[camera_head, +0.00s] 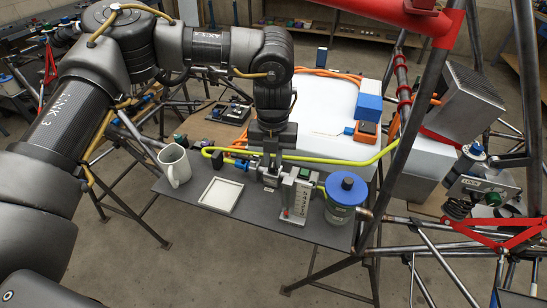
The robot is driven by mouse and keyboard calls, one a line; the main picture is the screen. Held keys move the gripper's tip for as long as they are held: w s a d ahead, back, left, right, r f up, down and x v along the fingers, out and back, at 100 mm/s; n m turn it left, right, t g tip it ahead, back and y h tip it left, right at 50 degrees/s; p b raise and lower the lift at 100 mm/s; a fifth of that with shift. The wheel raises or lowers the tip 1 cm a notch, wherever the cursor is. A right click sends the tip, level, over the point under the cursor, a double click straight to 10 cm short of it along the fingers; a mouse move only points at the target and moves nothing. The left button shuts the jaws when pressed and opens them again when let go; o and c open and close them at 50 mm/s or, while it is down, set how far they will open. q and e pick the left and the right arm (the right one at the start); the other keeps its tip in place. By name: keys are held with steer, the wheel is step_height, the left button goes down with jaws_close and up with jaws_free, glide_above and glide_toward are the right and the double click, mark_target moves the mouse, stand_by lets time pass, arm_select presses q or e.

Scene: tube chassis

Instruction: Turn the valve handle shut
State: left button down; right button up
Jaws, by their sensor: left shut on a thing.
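My left arm comes in from the left and reaches down over the dark work table (270,220). My left gripper (269,172) points down and is shut on a small part at the table's middle, beside an upright grey block with markings (299,196). The fingers hide most of the part, so I cannot make out the valve handle's shape or angle. A yellow-green hose (330,161) runs just behind the gripper. My right gripper is not in view.
A white mug (175,165) and a white square tray (221,195) stand left of the gripper. A blue-lidded jar (345,196) stands close on the right. White boxes (325,105) are behind. Red and grey chassis tubes (425,95) crowd the right side.

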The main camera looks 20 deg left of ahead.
mark_target(273, 161)
arm_select(q)
steer(key=shift+m, duration=1)
steer(key=c, duration=1.4)
jaws_free()
step_height(273, 161, up, 11)
steer(key=b, duration=0.1)
steer(key=shift+f, duration=0.1)
